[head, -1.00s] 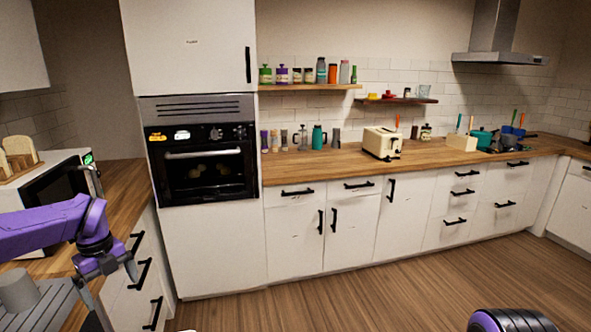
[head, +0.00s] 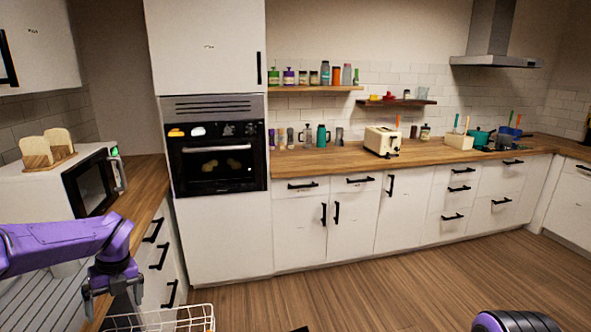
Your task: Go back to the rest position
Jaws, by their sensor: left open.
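My left gripper (head: 113,292) hangs at the lower left of the head view, below its purple arm, with its fingers pointing down. It is open, its fingers are apart, and I see nothing held between them. It is in front of the white drawers and left of a white wire basket (head: 170,318). My right gripper is not in view; only a purple and black part of my right arm shows at the bottom right edge.
A microwave (head: 90,185) with bread slices in a wooden holder on top stands on the left counter. A built-in oven (head: 215,160) is ahead. A cream toaster (head: 382,141) stands on the back counter. The wooden floor (head: 390,290) is clear in the middle.

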